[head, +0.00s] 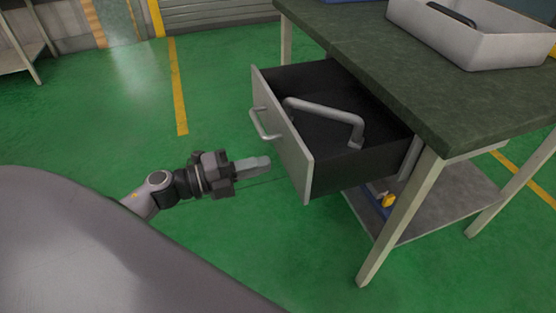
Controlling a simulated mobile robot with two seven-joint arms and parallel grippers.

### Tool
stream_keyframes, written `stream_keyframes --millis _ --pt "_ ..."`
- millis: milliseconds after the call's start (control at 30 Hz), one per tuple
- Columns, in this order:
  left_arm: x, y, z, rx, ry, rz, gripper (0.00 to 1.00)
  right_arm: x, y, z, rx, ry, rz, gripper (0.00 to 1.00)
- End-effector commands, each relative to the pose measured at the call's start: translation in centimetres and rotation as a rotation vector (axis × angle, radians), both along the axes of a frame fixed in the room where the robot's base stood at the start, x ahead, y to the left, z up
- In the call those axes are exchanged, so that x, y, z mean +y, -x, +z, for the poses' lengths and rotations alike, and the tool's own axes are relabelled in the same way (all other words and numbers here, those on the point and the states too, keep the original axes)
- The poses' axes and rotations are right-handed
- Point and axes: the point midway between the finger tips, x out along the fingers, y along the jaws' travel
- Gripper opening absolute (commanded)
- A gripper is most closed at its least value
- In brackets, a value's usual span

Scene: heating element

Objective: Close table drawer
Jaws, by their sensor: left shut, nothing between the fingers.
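The table drawer (295,163) is pulled well out of the table (440,110), with its pale front panel facing left. A bar handle (264,125) sits on the outside of that panel. Inside the dark drawer lies a bent grey metal piece (325,110), which looks like a handle or tube. My left gripper (268,162) is shut and empty. It points right, just left of the drawer front and below the handle; a small gap seems to lie between them. My right gripper is not in view.
A light grey tray (480,40) with a dark item in it stands on the tabletop. A lower shelf (440,205) under the table holds a blue and yellow object (386,202). A table leg (400,215) stands right of the drawer. The green floor to the left is clear.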

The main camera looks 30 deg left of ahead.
Motion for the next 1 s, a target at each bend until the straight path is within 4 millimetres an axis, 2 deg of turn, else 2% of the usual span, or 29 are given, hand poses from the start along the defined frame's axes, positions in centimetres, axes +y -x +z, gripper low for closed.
stream_keyframes --millis 100,333,1000 --pt "-1.2 -1.4 0.1 -0.004 0.002 0.000 0.00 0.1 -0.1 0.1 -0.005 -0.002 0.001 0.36" --pt "-2.6 -3.1 0.1 -0.002 0.003 0.000 0.00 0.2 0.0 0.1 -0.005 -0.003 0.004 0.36" --pt "-3.5 -4.0 0.1 -0.001 0.002 -0.001 0.00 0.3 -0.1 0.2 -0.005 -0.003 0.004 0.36"
